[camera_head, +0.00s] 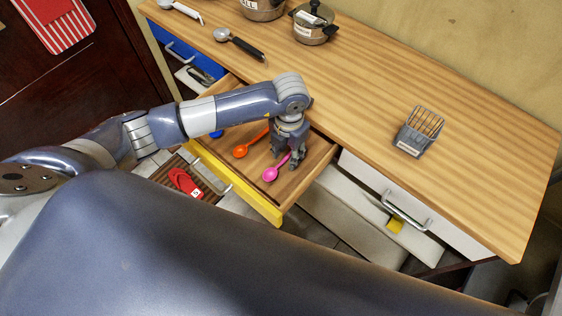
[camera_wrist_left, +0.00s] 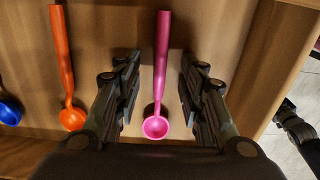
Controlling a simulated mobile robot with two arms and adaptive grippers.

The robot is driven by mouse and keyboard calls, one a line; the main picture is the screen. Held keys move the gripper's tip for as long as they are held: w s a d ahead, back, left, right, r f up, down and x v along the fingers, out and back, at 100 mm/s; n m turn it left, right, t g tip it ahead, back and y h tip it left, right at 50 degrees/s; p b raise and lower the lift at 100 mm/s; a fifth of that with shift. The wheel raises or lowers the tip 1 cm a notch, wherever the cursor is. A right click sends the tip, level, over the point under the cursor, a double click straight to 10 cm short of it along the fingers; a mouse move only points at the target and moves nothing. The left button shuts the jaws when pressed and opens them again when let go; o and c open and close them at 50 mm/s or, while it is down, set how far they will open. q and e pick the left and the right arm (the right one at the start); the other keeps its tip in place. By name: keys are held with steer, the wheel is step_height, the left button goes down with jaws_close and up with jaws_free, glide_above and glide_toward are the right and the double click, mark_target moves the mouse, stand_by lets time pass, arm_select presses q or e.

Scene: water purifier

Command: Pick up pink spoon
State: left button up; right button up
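The pink spoon (camera_head: 271,173) lies in an open wooden drawer with a yellow front (camera_head: 235,183). In the left wrist view the pink spoon (camera_wrist_left: 162,60) lies lengthwise, bowl toward the bottom of the picture. My left gripper (camera_head: 289,160) points down into the drawer at the spoon's handle. In the left wrist view its two fingers (camera_wrist_left: 160,95) are spread, one on each side of the spoon, with a gap on both sides.
An orange spoon (camera_head: 241,151) lies left of the pink one, and a blue spoon (camera_head: 216,134) lies further left. The drawer's right wall (camera_wrist_left: 275,65) is near the right finger. A wire basket (camera_head: 418,131) and pots (camera_head: 313,23) stand on the counter.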

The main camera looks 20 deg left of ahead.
arm_select(q)
steer(key=c, duration=0.8)
jaws_close()
arm_select(e)
steer(key=shift+s, duration=0.6)
arm_select(q)
steer(key=shift+r, duration=0.15)
arm_select(e)
steer(key=shift+d, duration=0.1)
